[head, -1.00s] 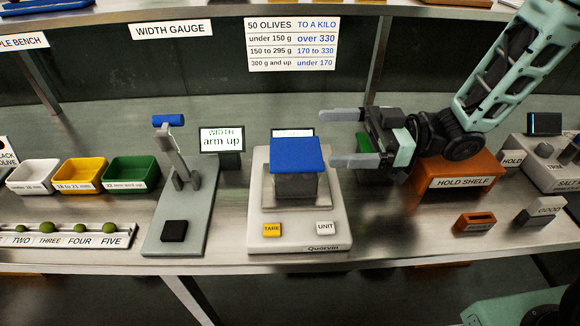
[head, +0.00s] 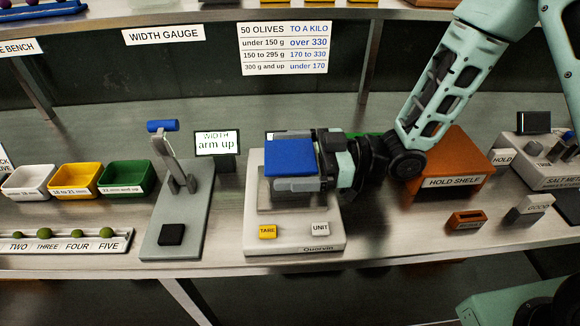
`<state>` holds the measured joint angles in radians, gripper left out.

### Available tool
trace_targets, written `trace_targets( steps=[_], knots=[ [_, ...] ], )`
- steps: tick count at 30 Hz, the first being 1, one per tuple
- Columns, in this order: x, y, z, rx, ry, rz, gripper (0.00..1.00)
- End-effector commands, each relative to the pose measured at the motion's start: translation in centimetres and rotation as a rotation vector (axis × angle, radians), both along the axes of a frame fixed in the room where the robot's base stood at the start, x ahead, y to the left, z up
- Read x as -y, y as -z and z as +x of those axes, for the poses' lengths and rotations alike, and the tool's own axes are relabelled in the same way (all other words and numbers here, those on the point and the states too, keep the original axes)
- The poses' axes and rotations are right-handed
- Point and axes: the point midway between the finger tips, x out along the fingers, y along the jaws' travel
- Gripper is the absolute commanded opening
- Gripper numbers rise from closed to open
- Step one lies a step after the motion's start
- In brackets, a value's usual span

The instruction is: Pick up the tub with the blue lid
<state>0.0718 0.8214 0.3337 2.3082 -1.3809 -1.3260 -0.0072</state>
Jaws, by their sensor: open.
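The tub with the blue lid (head: 289,157) stands upright on the pan of the white scale (head: 292,229). Only its blue lid shows clearly; its body is mostly hidden behind the near finger. My gripper (head: 294,162) has come in from the right at the tub's height. Its near finger lies along the tub's front side, just below the lid. The far finger is mostly hidden behind the tub. The jaws are open around the tub; I cannot tell whether either finger touches it.
The width gauge (head: 178,215) stands left of the scale, with green (head: 127,177), yellow (head: 81,179) and white trays farther left. The orange hold shelf (head: 455,168) is to the right. An orange holder (head: 467,219) and grey block stand at the front right.

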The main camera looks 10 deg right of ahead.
Motion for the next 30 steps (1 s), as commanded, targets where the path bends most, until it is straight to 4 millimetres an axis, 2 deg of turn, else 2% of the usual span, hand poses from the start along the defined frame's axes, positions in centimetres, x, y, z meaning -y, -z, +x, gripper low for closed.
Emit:
trace_targets(
  steps=[4, 5, 10, 11, 12, 19, 23, 26, 30],
  knots=[
    [0.0, 0.0, 0.0, 0.000, 0.001, 0.000, 1.00],
    [0.0, 0.0, 0.0, 0.000, 0.001, 0.000, 0.97],
    [0.0, 0.0, 0.0, 0.000, 0.001, 0.000, 0.51],
    [0.0, 0.0, 0.0, 0.000, 0.001, 0.000, 0.51],
    [0.0, 0.0, 0.0, 0.000, 0.000, 0.001, 0.46],
    [0.0, -0.1, 0.0, 0.001, 0.000, 0.001, 0.46],
    [0.0, -0.9, 0.0, 0.002, 0.000, 0.001, 0.46],
    [0.0, -1.9, 0.0, 0.005, 0.000, 0.001, 0.46],
    [0.1, -4.4, 0.1, 0.008, 0.002, 0.000, 0.46]
  ],
)
